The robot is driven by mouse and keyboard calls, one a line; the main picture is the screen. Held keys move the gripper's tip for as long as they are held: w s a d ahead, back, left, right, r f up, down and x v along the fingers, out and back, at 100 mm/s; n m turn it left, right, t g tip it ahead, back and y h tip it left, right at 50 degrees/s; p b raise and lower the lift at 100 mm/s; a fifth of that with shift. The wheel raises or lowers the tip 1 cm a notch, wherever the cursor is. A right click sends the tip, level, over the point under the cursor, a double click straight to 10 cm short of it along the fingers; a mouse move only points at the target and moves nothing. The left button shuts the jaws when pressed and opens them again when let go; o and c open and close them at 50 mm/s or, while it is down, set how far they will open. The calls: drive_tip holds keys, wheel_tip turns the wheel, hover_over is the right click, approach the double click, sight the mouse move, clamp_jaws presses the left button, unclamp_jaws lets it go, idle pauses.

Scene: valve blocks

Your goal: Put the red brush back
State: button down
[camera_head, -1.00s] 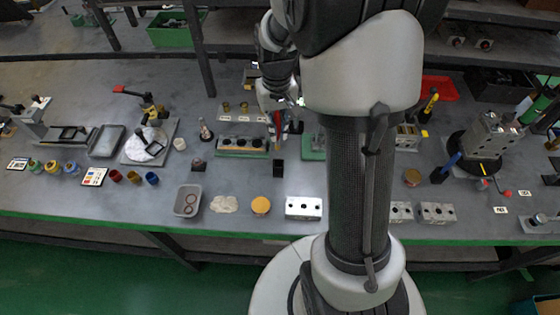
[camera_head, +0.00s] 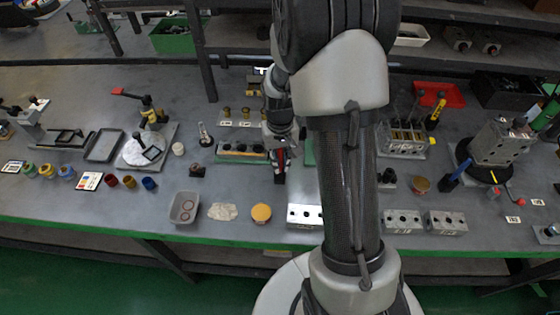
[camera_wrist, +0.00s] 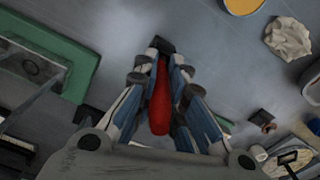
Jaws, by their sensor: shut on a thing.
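The red brush (camera_wrist: 160,98) lies lengthwise between the fingers of my gripper (camera_wrist: 162,75) in the wrist view. The gripper is shut on it.
A green-based rack (camera_head: 241,153) stands just left of my gripper. A yellow disc (camera_head: 261,213), a grey tray (camera_head: 184,208) and a silver valve block (camera_head: 303,216) lie nearer the front edge. My arm hides part of the bench on the right.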

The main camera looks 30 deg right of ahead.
drive_tip(key=shift+f, duration=0.15)
drive_tip(key=c, duration=1.7)
unclamp_jaws()
drive_tip(key=shift+o, duration=0.2)
wheel_tip(320, 180, up, 12)
drive_tip(key=p, duration=0.4)
drive_tip(key=s+a+r+n+t, duration=0.1)
drive_tip(key=s+a+r+t, duration=0.1)
drive_tip(key=s+a+r, duration=0.5)
drive_tip(key=s+a+r+n+t, duration=0.1)
drive_tip(key=s+a+r, duration=0.2)
drive_tip(key=s+r, duration=0.35)
drive_tip(key=s+a+r+n+t, duration=0.1)
drive_tip(key=s+a+r, duration=0.1)
drive_tip(key=s, duration=0.4)
drive_tip(key=shift+a+r+t, duration=0.2)
drive_tip(key=shift+r+t, duration=0.1)
drive_tip(key=shift+r, duration=0.1)
